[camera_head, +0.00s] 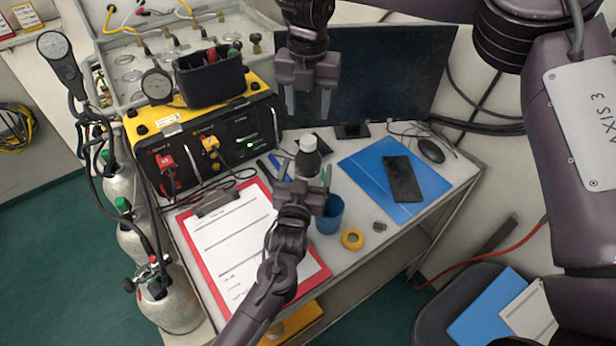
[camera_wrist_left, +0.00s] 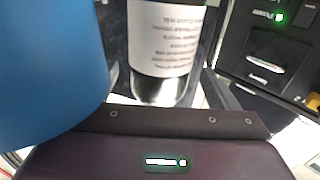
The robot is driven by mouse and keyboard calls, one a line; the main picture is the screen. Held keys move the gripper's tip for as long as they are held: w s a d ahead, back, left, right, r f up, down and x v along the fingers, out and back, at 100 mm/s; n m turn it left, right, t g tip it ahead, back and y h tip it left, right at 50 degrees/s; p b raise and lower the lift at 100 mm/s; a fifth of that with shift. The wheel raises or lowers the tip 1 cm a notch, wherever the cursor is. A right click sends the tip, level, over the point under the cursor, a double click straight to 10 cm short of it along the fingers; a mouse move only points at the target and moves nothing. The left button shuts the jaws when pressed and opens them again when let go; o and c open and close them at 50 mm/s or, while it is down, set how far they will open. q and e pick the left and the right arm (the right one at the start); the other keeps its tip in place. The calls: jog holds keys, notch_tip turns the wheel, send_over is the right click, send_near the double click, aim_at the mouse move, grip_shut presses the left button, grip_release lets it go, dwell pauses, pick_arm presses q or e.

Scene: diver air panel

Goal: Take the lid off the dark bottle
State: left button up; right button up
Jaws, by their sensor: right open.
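The dark bottle (camera_head: 307,164) stands upright on the desk, with a white lid (camera_head: 308,144) on top. My left gripper (camera_head: 305,172) is low at the bottle's near side; its fingers appear spread to either side of the body, with no clear contact. My right gripper (camera_head: 307,100) is open and empty, pointing down in front of the monitor, above and beyond the bottle.
A blue cup (camera_head: 329,216) stands close right of the bottle and my left gripper; it also fills the left wrist view's left side (camera_wrist_left: 45,65). A red clipboard (camera_head: 314,277), yellow tape (camera_head: 352,239), a phone (camera_head: 402,179) on a blue folder (camera_head: 362,168) and the air panel (camera_head: 205,145) surround them.

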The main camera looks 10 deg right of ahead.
aim_at(308, 139)
pick_arm(q)
jog(key=c, duration=1.4)
grip_shut()
pick_arm(e)
jog(key=m, duration=0.6)
jog(key=shift+m, duration=0.4)
jog(key=m, duration=1.2)
jog(key=shift+m, duration=0.3)
jog(key=m, duration=0.7)
jog(key=shift+f+m, duration=0.3)
jog(key=shift+f, duration=3.7)
